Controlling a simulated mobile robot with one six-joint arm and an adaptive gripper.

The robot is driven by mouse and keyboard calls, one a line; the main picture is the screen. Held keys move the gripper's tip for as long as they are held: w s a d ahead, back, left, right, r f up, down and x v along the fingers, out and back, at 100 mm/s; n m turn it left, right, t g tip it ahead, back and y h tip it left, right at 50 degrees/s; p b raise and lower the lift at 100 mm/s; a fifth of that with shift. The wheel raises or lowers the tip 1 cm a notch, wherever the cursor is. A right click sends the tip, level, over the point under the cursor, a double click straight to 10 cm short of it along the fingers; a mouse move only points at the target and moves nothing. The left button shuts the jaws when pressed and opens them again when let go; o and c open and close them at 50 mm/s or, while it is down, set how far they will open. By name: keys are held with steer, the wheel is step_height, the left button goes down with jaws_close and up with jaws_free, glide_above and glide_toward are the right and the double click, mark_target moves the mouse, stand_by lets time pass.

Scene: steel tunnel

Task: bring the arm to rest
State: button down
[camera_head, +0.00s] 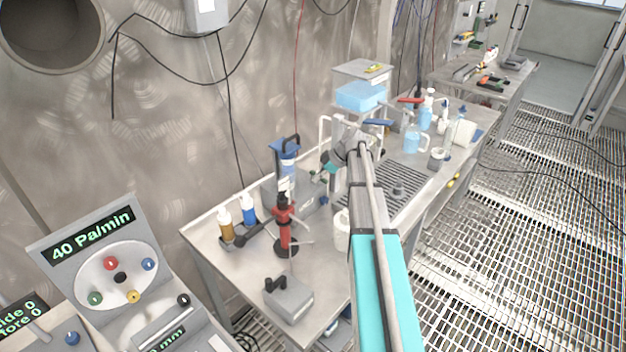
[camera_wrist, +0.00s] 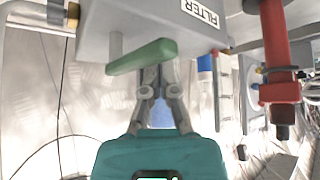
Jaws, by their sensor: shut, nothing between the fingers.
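My arm reaches forward from the lower right of the head view over the long workbench (camera_head: 244,278). Its wrist is bent above the middle of the bench. In the wrist view my gripper (camera_wrist: 158,74) is shut and empty, its two fingers meeting at the tips. The fingertips appear close to a green bar handle (camera_wrist: 142,57) on a grey box (camera_wrist: 150,22) with a printed label. I cannot tell whether they touch it. In the head view the fingers are too small and partly hidden by the arm to make out.
A red stand-like tool (camera_head: 284,222), bottles (camera_head: 248,208) and a grey block (camera_head: 289,298) stand on the near bench. A clear blue container (camera_head: 361,96) and glassware (camera_head: 412,142) stand farther back. A control panel (camera_head: 97,262) is lower left. The grated floor (camera_head: 510,220) at right is mostly open.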

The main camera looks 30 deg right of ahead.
stand_by(0.5)
steer(key=shift+w+r, duration=0.1)
steer(key=shift+r, duration=0.05)
steer(key=shift+r+p, duration=0.2)
steer(key=shift+p, duration=0.15)
step_height(320, 180, up, 8)
steer(key=p, duration=0.8)
steer(key=shift+r, duration=0.25)
steer(key=shift+r+p, duration=0.45)
steer(key=shift+p, duration=0.2)
